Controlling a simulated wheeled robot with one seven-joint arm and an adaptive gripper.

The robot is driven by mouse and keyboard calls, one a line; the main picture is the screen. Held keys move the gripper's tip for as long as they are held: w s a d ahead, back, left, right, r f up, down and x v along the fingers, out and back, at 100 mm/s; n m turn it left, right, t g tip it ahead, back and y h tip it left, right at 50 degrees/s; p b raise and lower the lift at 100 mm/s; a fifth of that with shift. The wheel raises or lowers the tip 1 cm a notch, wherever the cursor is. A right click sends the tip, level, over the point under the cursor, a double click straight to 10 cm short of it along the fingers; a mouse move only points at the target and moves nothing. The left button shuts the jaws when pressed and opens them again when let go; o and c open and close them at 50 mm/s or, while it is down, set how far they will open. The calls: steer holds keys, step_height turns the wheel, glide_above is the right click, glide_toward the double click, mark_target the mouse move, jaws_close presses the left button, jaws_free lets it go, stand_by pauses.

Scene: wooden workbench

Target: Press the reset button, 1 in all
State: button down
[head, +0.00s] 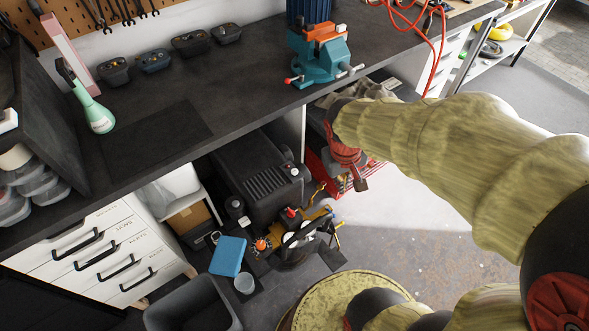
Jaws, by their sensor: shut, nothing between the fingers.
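My arm reaches in from the right, and its wrist bends down just past the front edge of the workbench. My gripper (358,181) is small and partly hidden below the red wrist joint; it looks shut and empty. It is in front of and below the bench top, right of the dark equipment. I cannot make out a labelled reset button. A red knob (291,212) and an orange knob (260,244) show among the clutter below the bench, left of my gripper; I cannot tell whether either is the button.
The dark workbench (225,95) carries a teal vise (322,62) and a green spray bottle (97,112). Below are a black ribbed case (255,175), a blue box (229,256), white drawers (100,255) and a grey bin (190,303). Red cable (437,55) hangs at upper right. Floor (420,235) under my arm is clear.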

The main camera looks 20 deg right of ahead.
steer(key=w+d+f+n+h+p, duration=0.1)
steer(key=w+d+f+n+p, duration=0.15)
steer(key=w+d+f, duration=0.55)
steer(key=n+t+y, duration=0.7)
steer(key=n, duration=0.5)
glide_above(294, 173)
step_height(294, 173, down, 8)
steer(key=shift+r, duration=0.2)
steer(key=shift+f, duration=0.1)
step_height(294, 173, down, 7)
steer(key=b, duration=0.7)
steer(key=shift+w+f+b, duration=0.1)
steer(key=shift+f+b, duration=0.4)
steer(key=shift+f, duration=0.3)
steer(key=shift+f, duration=0.15)
